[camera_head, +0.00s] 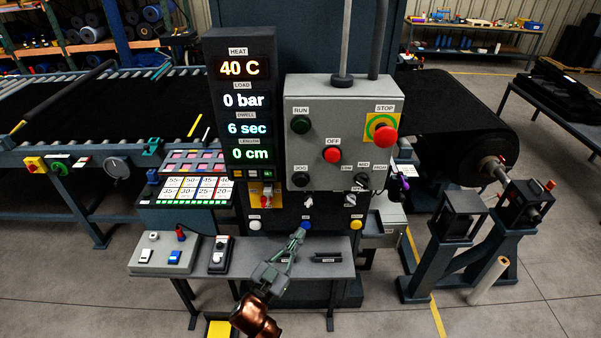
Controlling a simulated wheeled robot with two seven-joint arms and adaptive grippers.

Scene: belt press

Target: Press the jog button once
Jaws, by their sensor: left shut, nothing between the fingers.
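The jog button (300,180) is a black round button at the lower left of the grey control box (343,105), under a JOG label. My left gripper (299,236) reaches up from the bottom middle, below the control box. Its fingers are shut and empty, and it appears apart from the jog button. The fingertips overlap the blue button (305,225) on the lower panel in the picture; I cannot tell whether they touch it. My right gripper is not in view.
The box also has a black RUN button (300,124), a red OFF button (332,155), a red STOP button (385,135) and a selector knob (362,180). The display tower (245,100) stands to its left. A grey shelf (330,268) with small switch boxes lies below.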

